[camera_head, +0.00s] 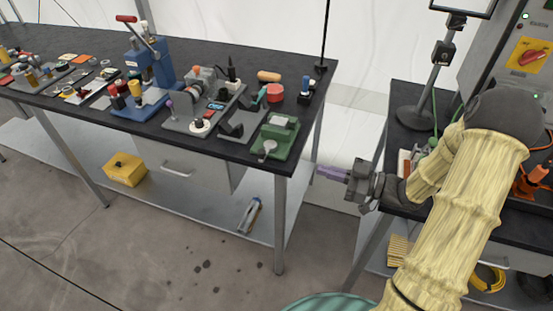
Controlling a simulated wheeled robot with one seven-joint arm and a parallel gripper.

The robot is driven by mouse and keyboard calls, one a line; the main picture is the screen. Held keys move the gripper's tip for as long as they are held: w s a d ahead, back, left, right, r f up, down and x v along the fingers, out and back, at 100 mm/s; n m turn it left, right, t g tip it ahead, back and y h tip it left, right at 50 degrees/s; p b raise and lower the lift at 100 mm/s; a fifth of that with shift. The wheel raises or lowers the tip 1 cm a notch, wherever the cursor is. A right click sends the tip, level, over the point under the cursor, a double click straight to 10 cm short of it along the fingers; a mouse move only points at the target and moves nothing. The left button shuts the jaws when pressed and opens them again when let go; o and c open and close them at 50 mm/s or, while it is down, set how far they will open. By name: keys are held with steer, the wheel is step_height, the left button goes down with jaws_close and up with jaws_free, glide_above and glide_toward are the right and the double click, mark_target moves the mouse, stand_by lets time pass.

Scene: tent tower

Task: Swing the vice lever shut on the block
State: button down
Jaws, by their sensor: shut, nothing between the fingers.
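What looks like the vice is a green fixture (272,140) at the near right corner of the long black-topped bench. A pale grey block-like piece (284,122) sits in its top. A short grey lever with a round end (267,148) lies at its front left; its exact angle is too small to tell. My gripper (328,172) is to the right of the vice, out past the bench's right end, apart from everything. Its purple fingers are together and empty, pointing left toward the bench.
Black angled fixtures (238,125), a red round part (275,93) and a blue press with a red-handled lever (150,60) crowd the bench left of and behind the vice. A second bench (408,90) with a grey stand is at right. A gap separates the benches.

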mark_target(265, 154)
steer(key=x, duration=1.4)
steer(key=shift+p, duration=0.4)
steer(key=shift+a+r, duration=0.1)
steer(key=shift+a, duration=0.45)
steer(key=shift+r, duration=0.1)
